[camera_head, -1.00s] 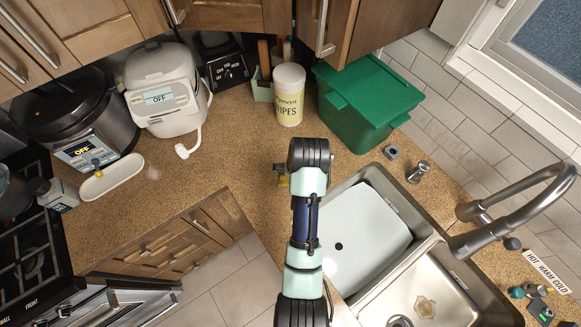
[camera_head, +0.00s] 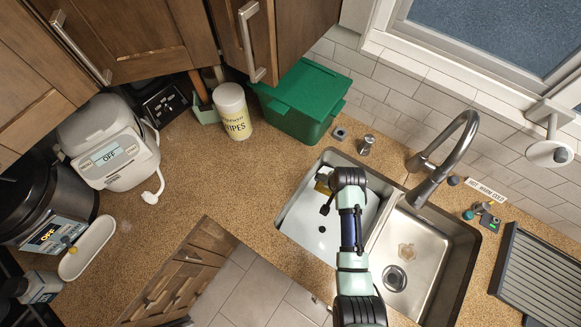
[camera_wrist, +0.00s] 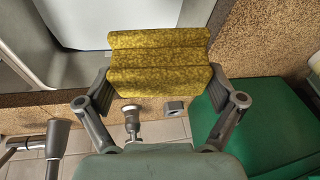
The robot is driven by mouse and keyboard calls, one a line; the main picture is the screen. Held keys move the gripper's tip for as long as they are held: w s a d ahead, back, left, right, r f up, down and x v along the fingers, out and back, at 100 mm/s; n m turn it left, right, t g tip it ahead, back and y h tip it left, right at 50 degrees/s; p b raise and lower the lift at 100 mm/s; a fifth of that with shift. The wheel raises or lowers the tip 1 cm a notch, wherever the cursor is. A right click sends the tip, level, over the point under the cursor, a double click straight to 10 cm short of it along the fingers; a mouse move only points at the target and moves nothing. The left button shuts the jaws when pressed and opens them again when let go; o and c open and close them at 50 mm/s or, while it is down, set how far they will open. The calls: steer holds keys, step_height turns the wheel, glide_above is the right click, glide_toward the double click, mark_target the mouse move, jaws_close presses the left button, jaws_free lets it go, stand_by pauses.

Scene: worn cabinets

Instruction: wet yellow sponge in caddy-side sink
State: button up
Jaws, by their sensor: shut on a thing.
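My gripper (camera_head: 327,190) is shut on a yellow ribbed sponge (camera_wrist: 160,62), with one finger at each end of it. In the head view the sponge (camera_head: 322,184) shows only in part beside my wrist, above the left basin. I see no water running.
A green lidded bin (camera_head: 300,105) and a wipes canister (camera_head: 233,112) stand behind and left of the sink. Small colored items (camera_head: 484,215) sit on the counter at right, near a dark ribbed rack (camera_head: 540,275). A steel knob (camera_head: 366,145) stands behind the sink.

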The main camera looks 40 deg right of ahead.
steer(key=s+d+f+m+b, duration=0.2)
steer(key=s+d+f+b, duration=0.3)
steer(key=s+f, duration=0.25)
steer(key=shift+h, duration=0.3)
steer(key=f+b, duration=0.3)
steer(key=f, duration=0.2)
steer(key=w+a+f+b, duration=0.1)
steer(key=f+b, duration=0.3)
steer(key=w+a+f+b, duration=0.1)
steer(key=f+b, duration=0.3)
steer(key=f, duration=0.1)
steer(key=shift+f, duration=0.35)
stand_by(1.0)
step_height(320, 180, up, 17)
steer(key=s+d+p, duration=0.2)
steer(key=p, duration=1.3)
steer(key=shift+s+d+p, duration=0.2)
steer(key=shift+p, duration=0.1)
